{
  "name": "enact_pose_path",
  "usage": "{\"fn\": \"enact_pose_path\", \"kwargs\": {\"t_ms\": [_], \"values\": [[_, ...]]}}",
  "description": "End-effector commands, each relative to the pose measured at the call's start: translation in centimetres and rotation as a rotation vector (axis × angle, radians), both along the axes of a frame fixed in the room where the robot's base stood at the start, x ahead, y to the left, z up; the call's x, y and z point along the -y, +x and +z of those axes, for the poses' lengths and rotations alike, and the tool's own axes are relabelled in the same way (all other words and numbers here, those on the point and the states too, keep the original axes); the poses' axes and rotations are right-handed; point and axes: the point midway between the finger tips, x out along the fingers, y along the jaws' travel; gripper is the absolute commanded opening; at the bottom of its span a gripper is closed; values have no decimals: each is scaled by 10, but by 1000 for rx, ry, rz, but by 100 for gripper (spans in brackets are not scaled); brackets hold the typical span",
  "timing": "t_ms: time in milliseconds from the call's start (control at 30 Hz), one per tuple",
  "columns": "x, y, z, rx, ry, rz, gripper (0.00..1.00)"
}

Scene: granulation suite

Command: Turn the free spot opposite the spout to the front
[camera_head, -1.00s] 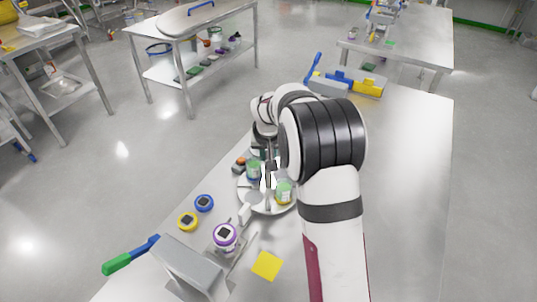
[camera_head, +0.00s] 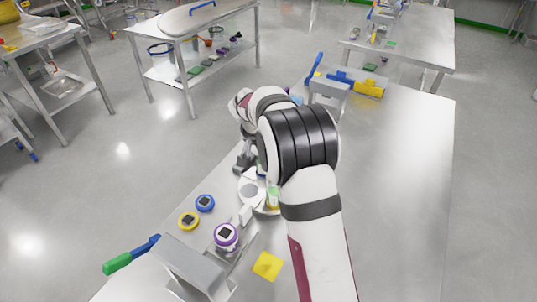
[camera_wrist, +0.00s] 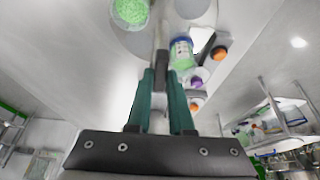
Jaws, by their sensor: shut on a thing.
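The white round turntable (camera_head: 266,210) is on the steel bench, partly hidden by my arm. A jar with green contents (camera_head: 273,197) stands on its right side. A pale round spot (camera_head: 250,189) shows at its left. A white spout-like piece (camera_head: 245,215) reaches its near-left edge. My gripper (camera_wrist: 160,80) is shut on a slim grey upright part (camera_wrist: 161,60), apparently belonging to the turntable. The wrist view also shows an open green-filled jar (camera_wrist: 130,12), a blue-rimmed labelled jar (camera_wrist: 182,54) and a pale round spot (camera_wrist: 190,8).
A grey hopper (camera_head: 195,265), a yellow square (camera_head: 267,265) and a green-blue tool (camera_head: 130,255) are nearer. The bench's right side is clear.

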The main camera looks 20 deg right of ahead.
Motion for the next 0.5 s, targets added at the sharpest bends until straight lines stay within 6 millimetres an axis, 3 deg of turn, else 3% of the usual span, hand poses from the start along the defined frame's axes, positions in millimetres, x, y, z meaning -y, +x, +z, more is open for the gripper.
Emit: {"fn": "enact_pose_path", "kwargs": {"t_ms": [500], "values": [[-1, 1, 0, -1, -1, -258, 0]]}}
